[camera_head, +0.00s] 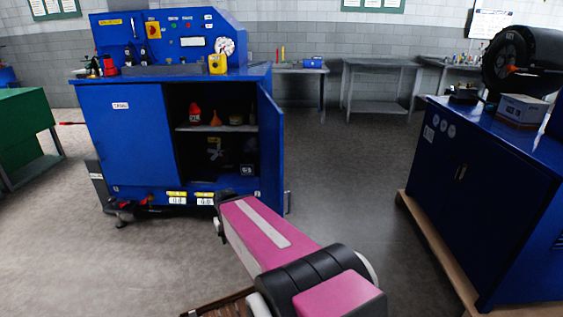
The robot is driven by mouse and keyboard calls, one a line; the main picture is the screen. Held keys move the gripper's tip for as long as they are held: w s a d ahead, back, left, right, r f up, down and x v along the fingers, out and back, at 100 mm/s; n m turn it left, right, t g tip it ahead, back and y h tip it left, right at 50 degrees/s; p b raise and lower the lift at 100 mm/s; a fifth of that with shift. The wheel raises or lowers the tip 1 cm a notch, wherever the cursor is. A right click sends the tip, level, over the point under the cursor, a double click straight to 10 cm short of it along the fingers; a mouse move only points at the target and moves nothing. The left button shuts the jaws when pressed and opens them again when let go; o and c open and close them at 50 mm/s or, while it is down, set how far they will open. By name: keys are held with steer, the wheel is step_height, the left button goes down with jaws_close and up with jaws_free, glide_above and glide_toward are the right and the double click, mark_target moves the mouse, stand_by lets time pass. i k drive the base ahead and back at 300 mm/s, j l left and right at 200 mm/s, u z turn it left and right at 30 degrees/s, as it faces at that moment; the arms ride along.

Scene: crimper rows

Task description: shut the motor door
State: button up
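The blue machine cabinet (125,135) stands at the left. Its right-hand door (270,150), which I take to be the motor door, is swung open towards me and seen nearly edge-on. The open compartment (215,165) behind it is dark, with a shelf (215,128), a red bottle, an orange funnel-like item and machine parts inside. The cabinet's left panel is flat and closed. My pink and black arm reaches up from the lower right, and its far dark end lies in front of the cabinet's lower edge. I cannot make out gripper fingers.
Another blue cabinet (480,190) with a large black motor-like unit (520,60) stands at the right on a wooden base. A green cabinet (25,130) is at the far left. Grey tables (380,85) stand at the back. The floor between the two blue cabinets is clear.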

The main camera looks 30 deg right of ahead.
mark_target(270, 117)
steer(key=l+u, duration=0.15)
steer(key=l, duration=0.45)
steer(key=k+l+u, duration=0.1)
steer(key=l, duration=0.5)
steer(key=k+l+u, duration=0.15)
steer(key=l, duration=0.4)
steer(key=l+u, duration=0.1)
steer(key=l, duration=0.5)
